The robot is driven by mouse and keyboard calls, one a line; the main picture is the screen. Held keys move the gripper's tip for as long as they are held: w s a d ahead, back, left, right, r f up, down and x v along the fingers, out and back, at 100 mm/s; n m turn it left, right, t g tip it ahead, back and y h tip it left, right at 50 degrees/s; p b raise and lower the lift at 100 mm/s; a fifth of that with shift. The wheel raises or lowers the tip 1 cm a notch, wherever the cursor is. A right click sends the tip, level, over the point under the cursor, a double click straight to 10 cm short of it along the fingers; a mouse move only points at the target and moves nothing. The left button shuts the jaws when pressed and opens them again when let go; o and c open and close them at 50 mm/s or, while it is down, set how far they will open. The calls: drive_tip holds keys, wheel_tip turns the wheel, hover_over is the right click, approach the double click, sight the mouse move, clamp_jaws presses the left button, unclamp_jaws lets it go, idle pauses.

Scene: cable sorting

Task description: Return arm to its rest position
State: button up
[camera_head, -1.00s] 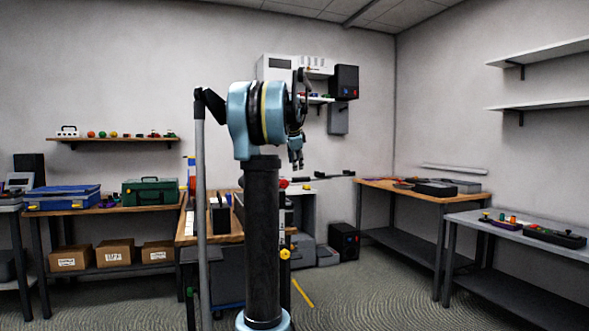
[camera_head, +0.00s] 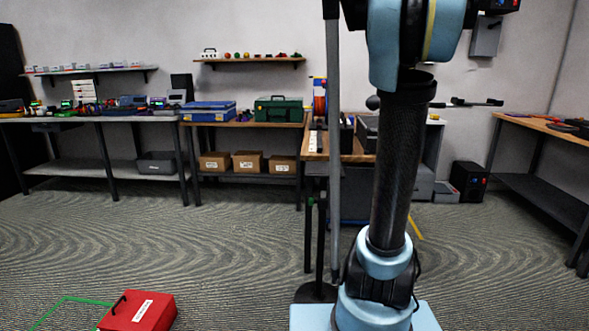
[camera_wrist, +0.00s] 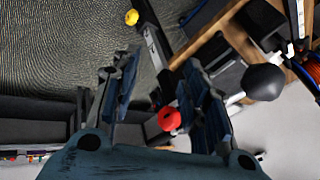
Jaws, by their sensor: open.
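My gripper (camera_wrist: 160,90) shows in the wrist view with its two fingers spread apart and nothing held between them. A red knob (camera_wrist: 169,118) appears between the fingers, beyond them; I cannot tell how far off it is. In the head view my arm rises at the right, with its blue upper joint cut off by the top edge. My gripper is out of the head view.
A wooden table (camera_head: 355,150) stands behind my arm. A yellow knob (camera_wrist: 131,17) and a dark ball (camera_wrist: 263,82) show in the wrist view. A red box (camera_head: 140,312) lies on the floor, front left. Open carpet (camera_head: 200,240) lies left of my base.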

drive_tip(key=s+a+f+n+g, duration=0.1)
drive_tip(key=s+a+f+n, duration=0.3)
drive_tip(key=s+f, duration=0.7)
drive_tip(key=s+a+f+n+g+y, duration=0.1)
drive_tip(key=s+a+f+n, duration=0.4)
drive_tip(key=s+a+f, duration=0.4)
drive_tip(key=s+a+f+n+g+y, duration=0.1)
drive_tip(key=s+a+f+n, duration=0.4)
drive_tip(key=s+f, duration=0.7)
drive_tip(key=shift+s+a+f, duration=0.3)
drive_tip(key=shift+a+f, duration=0.25)
drive_tip(key=shift+a, duration=0.45)
drive_tip(key=shift+w+f, duration=0.2)
drive_tip(key=shift+w, duration=0.3)
